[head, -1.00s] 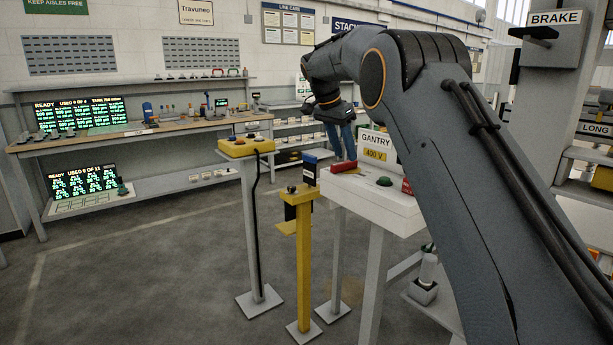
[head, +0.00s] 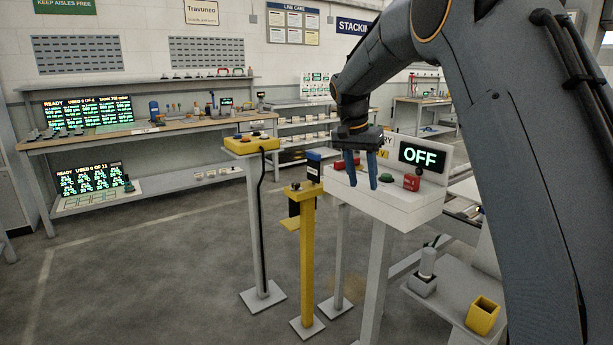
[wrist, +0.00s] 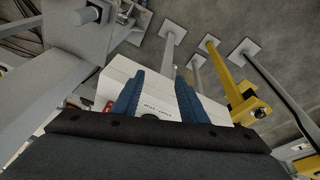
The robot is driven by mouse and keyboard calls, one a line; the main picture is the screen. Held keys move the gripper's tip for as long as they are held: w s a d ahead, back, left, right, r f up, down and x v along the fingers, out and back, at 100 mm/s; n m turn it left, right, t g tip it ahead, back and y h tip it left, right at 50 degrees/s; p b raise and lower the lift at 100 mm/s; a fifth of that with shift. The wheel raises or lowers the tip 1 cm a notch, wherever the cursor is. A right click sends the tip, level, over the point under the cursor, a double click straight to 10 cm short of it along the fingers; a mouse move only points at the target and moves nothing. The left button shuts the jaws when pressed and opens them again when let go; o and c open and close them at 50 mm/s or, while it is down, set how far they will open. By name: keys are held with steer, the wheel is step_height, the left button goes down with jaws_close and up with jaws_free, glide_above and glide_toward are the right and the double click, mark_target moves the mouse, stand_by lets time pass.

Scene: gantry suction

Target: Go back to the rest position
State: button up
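My gripper (head: 363,170) hangs in front of the white gantry control box (head: 385,207) in the head view, its two blue fingers pointing down and apart. In the wrist view the fingers (wrist: 158,98) are spread with nothing between them, and the white box (wrist: 118,78) lies beyond them. The box carries a green button (head: 388,178), a red block (head: 411,182) and a display (head: 423,158) reading OFF. Whether the fingers touch the box cannot be told.
A yellow post (head: 306,250) and a grey pedestal with a yellow button box (head: 250,143) stand left of the gantry box. A workbench (head: 150,132) runs along the back wall. A yellow cup (head: 482,315) sits on a low shelf at right. Open floor lies at left.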

steer(key=s+d+f+n, duration=0.1)
steer(key=s+f, duration=0.4)
steer(key=s, duration=0.7)
steer(key=s+d+f+n+g+y, duration=0.1)
steer(key=s+f+n, duration=0.2)
steer(key=s, duration=1)
steer(key=s+d+f+n+y, duration=0.1)
steer(key=s+d+f+n, duration=0.1)
steer(key=s+f, duration=0.5)
steer(key=s+n, duration=0.1)
steer(key=s, duration=0.4)
steer(key=shift+s+f+g, duration=0.2)
steer(key=shift+s+g, duration=0.1)
steer(key=shift+s, duration=0.05)
